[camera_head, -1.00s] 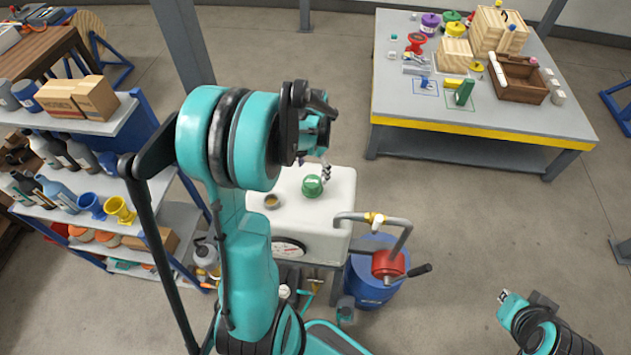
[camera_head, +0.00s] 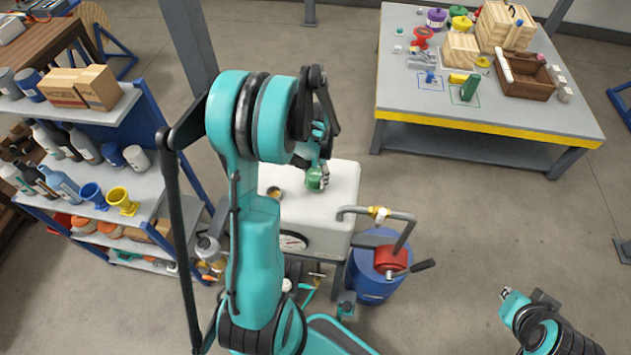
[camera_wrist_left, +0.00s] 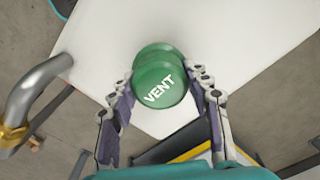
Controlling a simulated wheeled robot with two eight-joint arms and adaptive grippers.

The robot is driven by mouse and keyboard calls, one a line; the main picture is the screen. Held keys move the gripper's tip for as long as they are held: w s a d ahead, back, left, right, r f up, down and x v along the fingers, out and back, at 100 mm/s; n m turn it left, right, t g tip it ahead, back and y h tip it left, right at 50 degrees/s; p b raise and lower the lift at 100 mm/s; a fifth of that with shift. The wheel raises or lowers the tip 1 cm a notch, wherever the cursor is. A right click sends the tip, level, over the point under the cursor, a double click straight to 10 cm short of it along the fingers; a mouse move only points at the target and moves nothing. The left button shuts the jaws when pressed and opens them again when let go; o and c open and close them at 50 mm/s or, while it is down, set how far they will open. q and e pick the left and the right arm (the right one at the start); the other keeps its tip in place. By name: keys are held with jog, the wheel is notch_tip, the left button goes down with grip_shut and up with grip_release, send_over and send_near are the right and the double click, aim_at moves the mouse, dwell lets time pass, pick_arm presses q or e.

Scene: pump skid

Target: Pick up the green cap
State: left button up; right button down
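The green cap (camera_head: 314,183) sits on the white tank top (camera_head: 340,190). In the left wrist view the cap (camera_wrist_left: 160,87) shows the word VENT on its near face. My left gripper (camera_head: 320,170) is down at the cap. In the left wrist view its two fingers (camera_wrist_left: 160,80) stand one on each side of the cap, looking open; whether they touch it I cannot tell. In the head view the gripper partly hides the cap. My right gripper (camera_head: 507,296) is at the lower right, far from the cap; its finger opening is too small to tell.
An open round port (camera_head: 274,192) is left of the cap on the tank. A grey pipe (camera_head: 375,212) bends over the tank's right side above a blue drum (camera_head: 372,280). A shelf with bottles (camera_head: 150,190) stands left. A grey workbench (camera_head: 400,95) stands behind right.

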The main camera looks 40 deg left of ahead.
aim_at(317, 173)
pick_arm(q)
jog(key=shift+c, duration=0.7)
jog(key=shift+r, duration=0.15)
jog(key=shift+r, duration=0.25)
jog(key=r, duration=0.3)
jog(key=shift+w+d+r+p, duration=0.2)
jog(key=shift+w+r+p, duration=0.05)
jog(key=shift+r+p, duration=0.15)
jog(key=w+d+r, duration=0.5)
jog(key=w+r, duration=0.1)
jog(key=w, duration=0.3)
jog(key=shift+w+d+r, duration=0.2)
jog(key=shift+w+d, duration=0.1)
jog(key=shift+d, duration=0.05)
